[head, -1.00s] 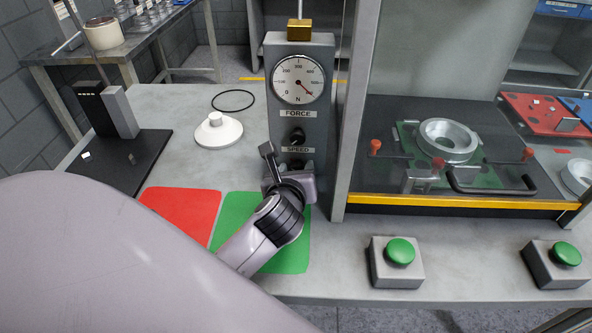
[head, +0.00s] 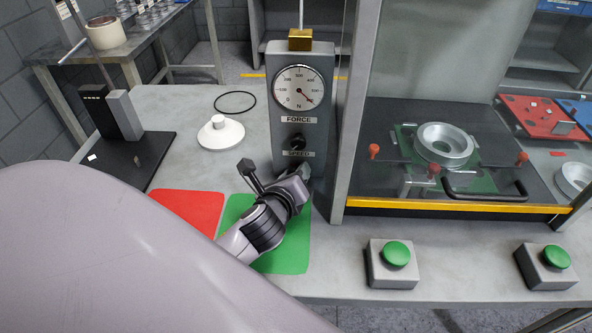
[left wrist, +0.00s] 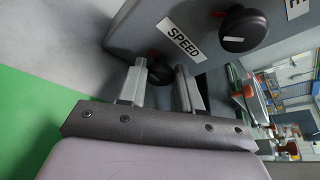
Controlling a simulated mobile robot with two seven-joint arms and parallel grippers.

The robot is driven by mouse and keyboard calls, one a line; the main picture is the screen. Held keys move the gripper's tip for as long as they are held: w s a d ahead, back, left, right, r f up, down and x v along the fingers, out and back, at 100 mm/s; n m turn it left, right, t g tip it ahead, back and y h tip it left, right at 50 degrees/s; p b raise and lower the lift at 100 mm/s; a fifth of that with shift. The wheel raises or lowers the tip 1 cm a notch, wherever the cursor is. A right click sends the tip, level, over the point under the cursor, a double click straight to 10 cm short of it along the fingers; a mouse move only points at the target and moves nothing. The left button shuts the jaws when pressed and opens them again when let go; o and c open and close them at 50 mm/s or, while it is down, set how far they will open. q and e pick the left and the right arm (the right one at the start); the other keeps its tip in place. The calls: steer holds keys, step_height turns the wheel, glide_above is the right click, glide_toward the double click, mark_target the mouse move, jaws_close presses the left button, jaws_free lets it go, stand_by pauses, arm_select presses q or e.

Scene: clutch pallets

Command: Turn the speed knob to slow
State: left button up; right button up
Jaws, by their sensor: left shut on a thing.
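The grey control post (head: 312,100) stands on the bench with a round dial, a FORCE label, a black upper knob (head: 297,142) and a SPEED label (head: 298,154). The speed knob (left wrist: 160,69) is the dark knob by the SPEED label in the left wrist view. In the head view my gripper hides it. My left gripper (head: 303,172) reaches the front of the post below the SPEED label. Its two fingers (left wrist: 163,88) are either side of the speed knob, shut on it. The knob's pointer setting cannot be read. My right gripper is out of view.
Red (head: 187,210) and green (head: 290,255) mats lie beneath my left arm. A white domed part (head: 220,134) and a black ring (head: 235,102) lie left of the post. A yellow-edged glazed enclosure (head: 450,206) stands right. Two green push buttons (head: 397,254) (head: 556,257) are in front.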

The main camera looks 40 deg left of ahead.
arm_select(q)
steer(key=shift+a+n+t+h, duration=0.1)
steer(key=shift+n+t+h, duration=0.25)
steer(key=shift+n, duration=0.45)
steer(key=o, duration=1)
steer(key=shift+o, duration=0.2)
steer(key=shift+s, duration=0.1)
steer(key=shift+b+v, duration=0.3)
steer(key=shift+v, duration=3.25)
steer(key=shift+f, duration=0.1)
